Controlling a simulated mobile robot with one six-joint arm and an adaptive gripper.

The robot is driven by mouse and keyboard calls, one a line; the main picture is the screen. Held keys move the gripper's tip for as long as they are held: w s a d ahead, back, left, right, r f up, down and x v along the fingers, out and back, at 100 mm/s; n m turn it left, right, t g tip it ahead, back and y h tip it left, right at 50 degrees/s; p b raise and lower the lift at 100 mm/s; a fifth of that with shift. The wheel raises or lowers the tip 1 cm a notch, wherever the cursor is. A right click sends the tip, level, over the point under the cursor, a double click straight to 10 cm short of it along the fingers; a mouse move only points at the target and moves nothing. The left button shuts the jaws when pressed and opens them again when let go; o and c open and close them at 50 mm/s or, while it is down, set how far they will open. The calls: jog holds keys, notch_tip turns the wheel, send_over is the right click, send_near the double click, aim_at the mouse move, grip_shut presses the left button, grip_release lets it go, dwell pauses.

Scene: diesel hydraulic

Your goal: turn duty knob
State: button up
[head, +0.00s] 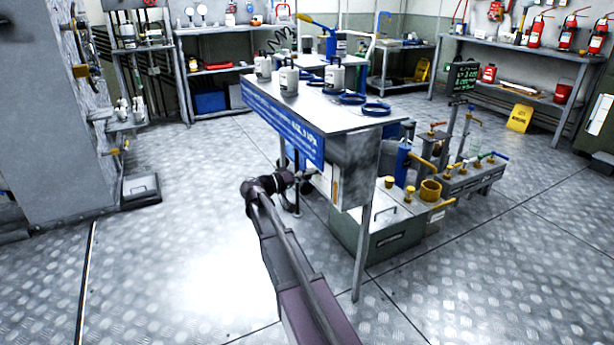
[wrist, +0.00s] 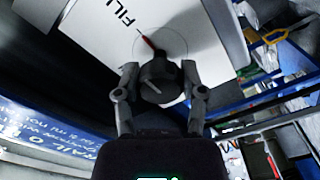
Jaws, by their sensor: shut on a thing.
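The duty knob (wrist: 157,84) is dark and round with a pale pointer line. It sits on a white panel (wrist: 108,38) marked "FILL", with a red pointer mark beside it in the wrist view. My gripper (wrist: 160,72) has one finger on each side of the knob and is shut on it. In the head view my gripper (head: 306,182) is at the side of the grey bench (head: 350,165), below the blue banner. The knob itself is hidden there by the gripper and bench.
A blue lettered banner (head: 283,122) hangs along the bench edge, close to my arm.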

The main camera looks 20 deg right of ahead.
jog(key=shift+d, duration=0.1)
jog(key=o, duration=1.1)
jog(key=shift+o, duration=0.2)
jog(key=a, duration=1.2)
jog(key=shift+s, duration=0.2)
